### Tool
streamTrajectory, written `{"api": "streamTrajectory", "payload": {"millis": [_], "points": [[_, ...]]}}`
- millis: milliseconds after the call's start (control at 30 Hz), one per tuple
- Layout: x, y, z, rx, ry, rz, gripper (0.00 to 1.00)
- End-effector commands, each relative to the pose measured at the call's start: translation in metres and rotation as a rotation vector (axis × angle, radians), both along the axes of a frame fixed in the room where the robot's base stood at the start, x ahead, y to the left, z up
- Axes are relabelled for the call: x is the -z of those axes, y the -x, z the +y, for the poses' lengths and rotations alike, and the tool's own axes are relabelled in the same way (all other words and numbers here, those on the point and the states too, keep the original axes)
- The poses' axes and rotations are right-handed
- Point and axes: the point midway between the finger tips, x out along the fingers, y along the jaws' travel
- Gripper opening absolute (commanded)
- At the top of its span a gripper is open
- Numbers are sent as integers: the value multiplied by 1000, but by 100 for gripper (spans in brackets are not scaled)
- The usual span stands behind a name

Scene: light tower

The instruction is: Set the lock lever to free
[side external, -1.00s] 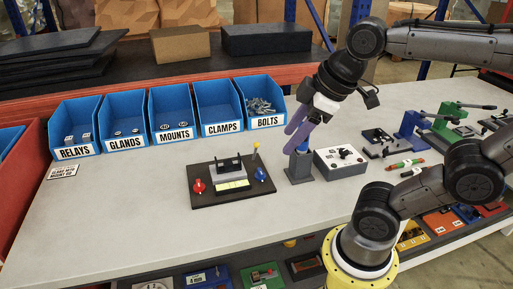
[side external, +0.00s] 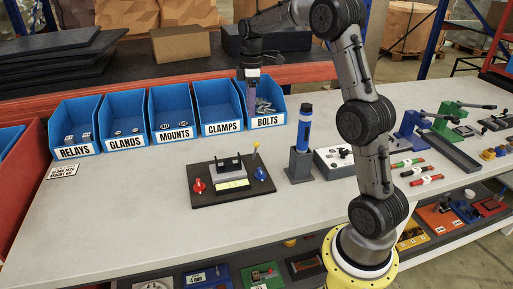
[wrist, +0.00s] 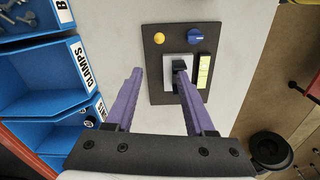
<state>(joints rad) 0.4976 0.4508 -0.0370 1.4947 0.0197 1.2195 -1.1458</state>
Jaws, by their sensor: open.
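A yellow label lies at the block's front. I cannot tell which part is the lock lever, and no marking is readable. In the wrist view the board (wrist: 160,90) shows beyond the fingertips, with the yellow tip (wrist: 159,38) and the blue knob (wrist: 195,35). My gripper (side external: 250,108) is open and empty, fingers down, at the bolts bin, apart from the board. It also shows in the wrist view (wrist: 160,72).
A row of blue bins (side external: 172,118) stands behind the board; the right one holds bolts (side external: 264,105). A blue cylinder (side external: 304,125) stands upright in a dark holder (side external: 300,165), beside a grey control box (side external: 333,162).

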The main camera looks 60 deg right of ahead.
Motion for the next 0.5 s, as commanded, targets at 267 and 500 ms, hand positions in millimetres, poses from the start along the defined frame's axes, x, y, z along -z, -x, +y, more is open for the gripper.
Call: {"api": "streamTrajectory", "payload": {"millis": [267,500], "points": [[33,10,-19,49,-28,49,54],[73,11,-17,47,-29,51,54]]}}
